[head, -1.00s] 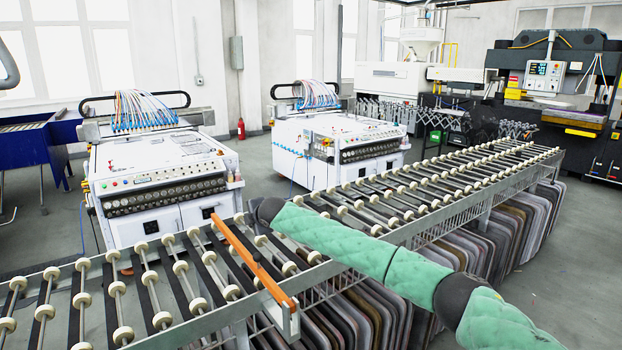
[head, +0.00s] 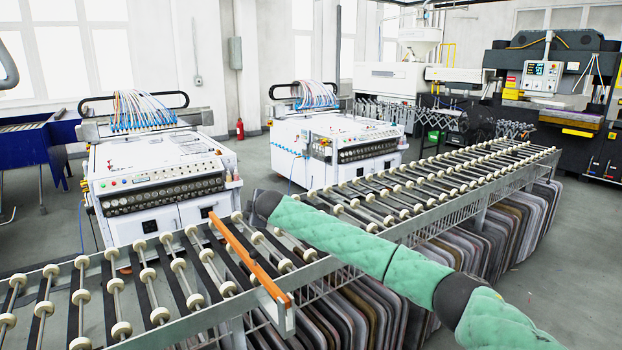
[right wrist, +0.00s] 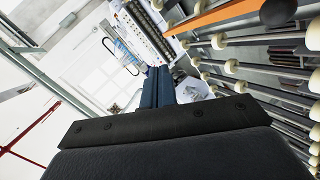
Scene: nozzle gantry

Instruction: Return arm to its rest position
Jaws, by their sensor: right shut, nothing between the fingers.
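My right arm, in green padding (head: 335,238), reaches in from the lower right of the head view over the roller conveyor, and its black end is near the orange bar. My right gripper (right wrist: 158,88) shows in the right wrist view as two dark blue fingers side by side, shut and empty. The fingers point towards a white machine and touch nothing that I can make out. In the head view the fingers are hidden behind the arm's end. My left gripper is in neither view.
The roller conveyor (head: 190,262) runs across the front, with an orange bar (head: 248,255) across it. Several panels (head: 470,255) stand under it. Two white machines (head: 155,185) with hoses stand behind. Open floor (head: 560,280) lies at the right.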

